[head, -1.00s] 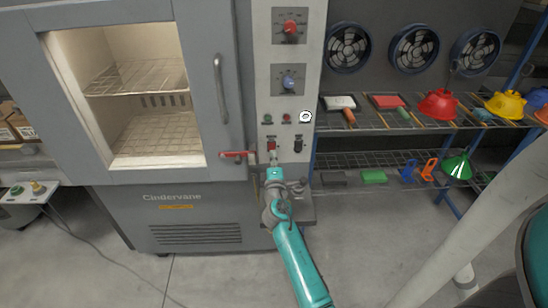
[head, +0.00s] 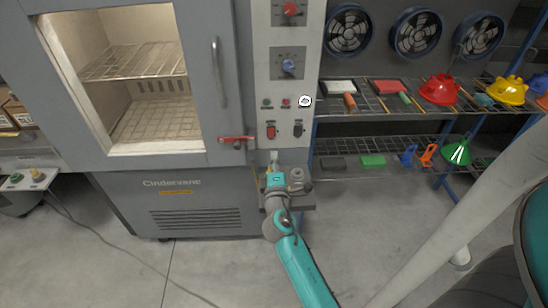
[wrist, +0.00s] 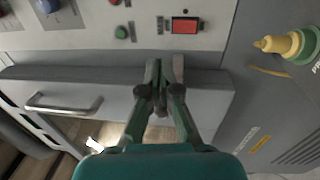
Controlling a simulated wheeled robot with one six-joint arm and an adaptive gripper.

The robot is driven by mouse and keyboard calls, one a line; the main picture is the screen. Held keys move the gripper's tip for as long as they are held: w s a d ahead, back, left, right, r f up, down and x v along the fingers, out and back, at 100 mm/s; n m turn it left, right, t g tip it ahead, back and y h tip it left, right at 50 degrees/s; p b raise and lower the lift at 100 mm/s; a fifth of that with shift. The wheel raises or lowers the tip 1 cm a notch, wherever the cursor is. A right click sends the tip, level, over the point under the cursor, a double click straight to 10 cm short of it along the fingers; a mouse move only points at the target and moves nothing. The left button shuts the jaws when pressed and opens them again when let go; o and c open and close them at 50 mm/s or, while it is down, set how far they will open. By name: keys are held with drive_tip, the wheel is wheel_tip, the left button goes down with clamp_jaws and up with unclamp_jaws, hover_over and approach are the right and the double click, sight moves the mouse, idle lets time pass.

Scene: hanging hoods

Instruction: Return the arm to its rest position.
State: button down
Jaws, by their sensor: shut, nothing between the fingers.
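My gripper (head: 274,160) is in the head view just below the control panel, in front of the oven's right side. Its fingers are together and empty, and the wrist view (wrist: 165,64) shows the tips meeting just below a red rocker switch (wrist: 185,25). A gap separates them from that switch in the picture; contact with the panel cannot be told. The red switch also shows clear of the gripper in the head view (head: 271,131). My teal arm reaches up from the bottom of the head view.
The grey oven (head: 190,185) shows a lit interior with wire racks. A red lever (head: 234,139) sits left of the panel. The shelf rack (head: 340,145) at right holds coloured hoods and tools. A pale slanted post (head: 450,200) stands at right.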

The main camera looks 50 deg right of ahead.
idle(0.4)
drive_tip(key=s+a+f+m+t+y, duration=0.1)
drive_tip(key=s+a+f+y, duration=0.5)
drive_tip(key=a, duration=0.5)
drive_tip(key=s+a+f+m+t+y, duration=0.1)
drive_tip(key=s+a+f+y, duration=0.2)
drive_tip(key=s+a+f, duration=0.5)
drive_tip(key=s+a+r+m+y, duration=0.2)
drive_tip(key=s+a+r, duration=0.3)
drive_tip(key=s, duration=0.5)
drive_tip(key=s+a+r+m+y, duration=0.3)
drive_tip(key=s+a+r, duration=0.3)
drive_tip(key=s+a, duration=0.3)
drive_tip(key=shift+s+r+m+y, duration=0.3)
drive_tip(key=shift+s+m, duration=0.3)
drive_tip(key=shift+s, duration=0.5)
